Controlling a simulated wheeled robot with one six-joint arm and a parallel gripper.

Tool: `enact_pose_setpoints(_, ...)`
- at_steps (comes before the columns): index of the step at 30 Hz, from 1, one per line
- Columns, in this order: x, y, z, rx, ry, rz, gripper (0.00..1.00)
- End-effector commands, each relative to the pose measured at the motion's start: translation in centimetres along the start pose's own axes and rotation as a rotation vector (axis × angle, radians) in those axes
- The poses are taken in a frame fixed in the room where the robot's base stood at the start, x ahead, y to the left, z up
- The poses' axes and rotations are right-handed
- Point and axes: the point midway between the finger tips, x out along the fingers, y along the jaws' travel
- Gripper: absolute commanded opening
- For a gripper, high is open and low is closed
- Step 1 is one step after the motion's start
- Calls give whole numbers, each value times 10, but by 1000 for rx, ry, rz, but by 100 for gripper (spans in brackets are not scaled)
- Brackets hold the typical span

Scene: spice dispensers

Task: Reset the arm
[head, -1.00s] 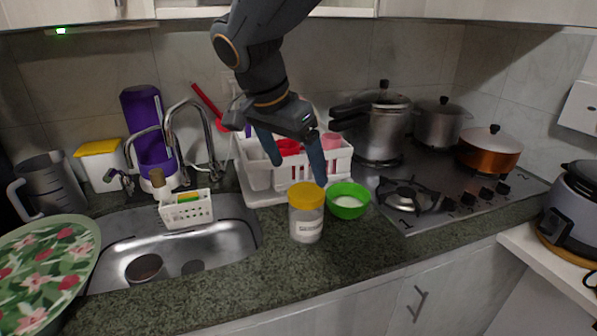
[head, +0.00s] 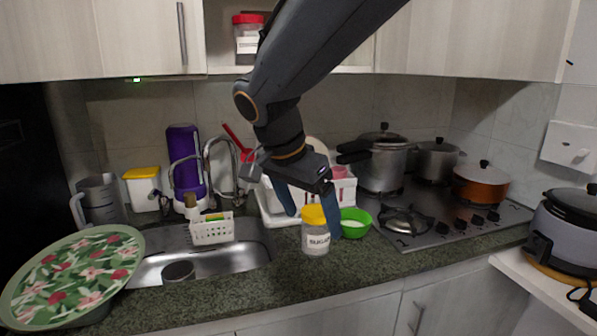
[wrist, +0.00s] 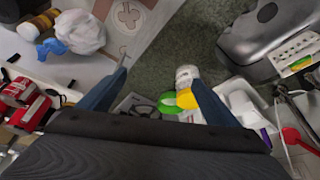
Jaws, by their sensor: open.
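My gripper (head: 308,212) is open and empty over the counter, its two blue fingers pointing down and spread apart. A clear jar with a yellow lid and white contents (head: 316,240) stands upright on the counter by the fingertips; the right finger shows close beside it. A green bowl with white contents (head: 356,226) sits just right of the jar. In the wrist view my gripper (wrist: 158,78) is open, with the jar (wrist: 187,76) by the right fingertip and partly covered by it. The bowl (wrist: 168,103) shows between the fingers. I cannot tell whether the finger touches the jar.
A white dish rack (head: 276,213) stands behind the gripper. The sink (head: 205,262) with a tap (head: 210,160) is left, the stove (head: 410,232) with several pots right. A red-lidded jar (head: 248,42) sits in the open upper shelf near my arm. Front counter is clear.

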Motion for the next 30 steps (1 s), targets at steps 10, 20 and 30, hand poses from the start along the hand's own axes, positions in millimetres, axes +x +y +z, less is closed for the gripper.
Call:
enact_pose_setpoints(10,29,23,-1,-105,-56,13,84)
enact_pose_setpoints(20,76,68,3,-286,-157,6,84)
enact_pose_setpoints(30,150,163,23,-591,-297,-95,84)
